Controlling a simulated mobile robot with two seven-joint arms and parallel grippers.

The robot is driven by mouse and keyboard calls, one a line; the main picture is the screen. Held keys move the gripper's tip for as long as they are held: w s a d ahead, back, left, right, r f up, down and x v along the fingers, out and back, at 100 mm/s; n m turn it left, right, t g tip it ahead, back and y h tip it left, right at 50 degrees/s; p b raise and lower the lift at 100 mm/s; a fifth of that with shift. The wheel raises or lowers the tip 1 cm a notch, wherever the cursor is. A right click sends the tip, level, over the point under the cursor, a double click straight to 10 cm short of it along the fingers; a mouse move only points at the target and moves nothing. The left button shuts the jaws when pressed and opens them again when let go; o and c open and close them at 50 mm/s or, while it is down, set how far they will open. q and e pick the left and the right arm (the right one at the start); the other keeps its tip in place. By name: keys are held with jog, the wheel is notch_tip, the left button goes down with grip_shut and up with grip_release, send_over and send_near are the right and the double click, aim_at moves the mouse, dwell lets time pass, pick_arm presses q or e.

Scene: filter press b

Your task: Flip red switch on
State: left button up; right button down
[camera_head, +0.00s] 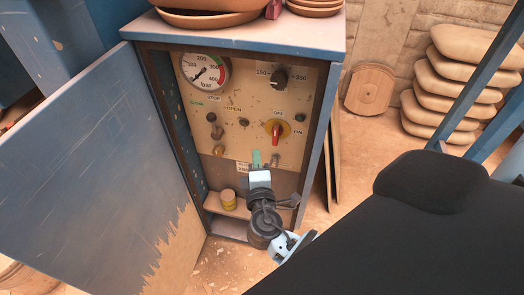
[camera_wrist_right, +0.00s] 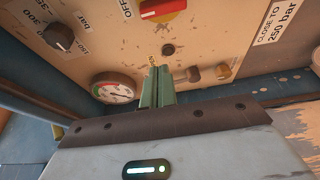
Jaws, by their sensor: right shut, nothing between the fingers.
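The red switch (camera_head: 276,133) is a red handle on a yellow round plate, on the beige panel inside the open blue cabinet. OFF is printed above it and ON at its lower right. Its handle stands close to upright in the head view. In the right wrist view the red switch (camera_wrist_right: 162,9) is cut by the top edge. My right gripper (camera_head: 257,158) is below and slightly left of the switch, apart from it. Its green fingers (camera_wrist_right: 157,82) are together and empty, pointing toward the panel. My left gripper is out of view.
A pressure gauge (camera_head: 205,71), a black knob (camera_head: 279,79) and small buttons share the panel. The cabinet door (camera_head: 85,165) stands open at left. Bowls (camera_head: 205,18) stand on top; stacked sacks (camera_head: 440,95) are at right.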

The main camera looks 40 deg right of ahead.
aim_at(276, 134)
jog(key=p+x, duration=0.1)
jog(key=x, duration=0.8)
jog(key=s+d, duration=0.1)
jog(key=s+d+p, duration=0.1)
jog(key=s, duration=0.1)
jog(key=shift+s+d, duration=0.1)
jog(key=shift+d, duration=0.2)
